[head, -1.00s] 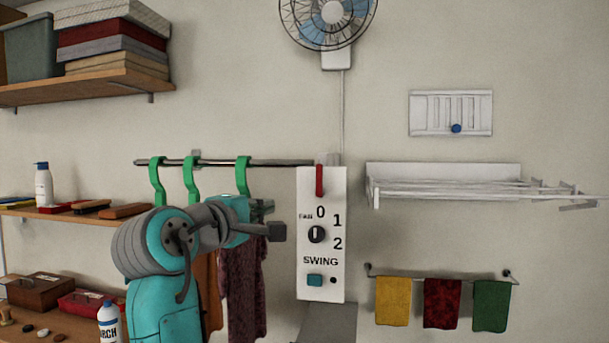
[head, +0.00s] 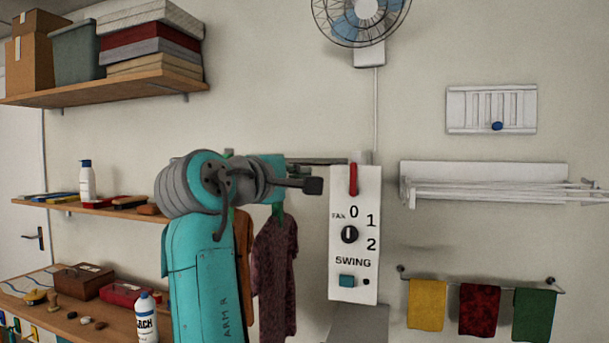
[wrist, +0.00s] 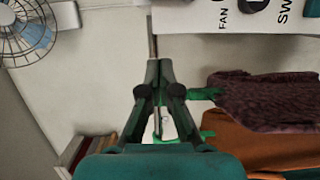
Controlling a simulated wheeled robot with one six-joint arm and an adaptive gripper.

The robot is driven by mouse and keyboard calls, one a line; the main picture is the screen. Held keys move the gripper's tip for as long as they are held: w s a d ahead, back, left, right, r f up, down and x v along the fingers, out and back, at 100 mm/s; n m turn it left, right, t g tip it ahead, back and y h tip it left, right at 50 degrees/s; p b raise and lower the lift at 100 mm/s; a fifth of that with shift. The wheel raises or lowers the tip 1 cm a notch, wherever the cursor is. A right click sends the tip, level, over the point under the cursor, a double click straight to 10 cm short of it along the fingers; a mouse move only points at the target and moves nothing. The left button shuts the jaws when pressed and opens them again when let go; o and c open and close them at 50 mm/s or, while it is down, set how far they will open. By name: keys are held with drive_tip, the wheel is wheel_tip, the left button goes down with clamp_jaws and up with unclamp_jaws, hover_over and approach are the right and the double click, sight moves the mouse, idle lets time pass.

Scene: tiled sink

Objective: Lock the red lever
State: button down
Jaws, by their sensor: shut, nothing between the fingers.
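The red lever (head: 353,180) is a short upright bar at the top of the white control panel (head: 340,285), hanging down from the panel's top edge. My gripper (head: 313,186) is shut and empty, left of the lever at about the height of its lower end, with a visible gap in the head view. Depth between them is hard to tell. In the wrist view my gripper (wrist: 158,65) shows closed fingers, and part of the control panel (wrist: 190,18) lies at the top right. The lever does not show there.
A dark rod (head: 318,161) runs left from the panel, partly behind my arm. A maroon garment (head: 275,275) hangs below. A white drying rack (head: 480,172) is on the wall to the right. The wall fan (head: 361,15) is above.

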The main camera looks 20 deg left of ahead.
sight(354, 180)
drive_tip(key=w+d, duration=0.1)
drive_tip(key=w, duration=0.1)
drive_tip(key=w+d, duration=0.3)
drive_tip(key=w, duration=0.2)
drive_tip(key=shift+d, duration=1)
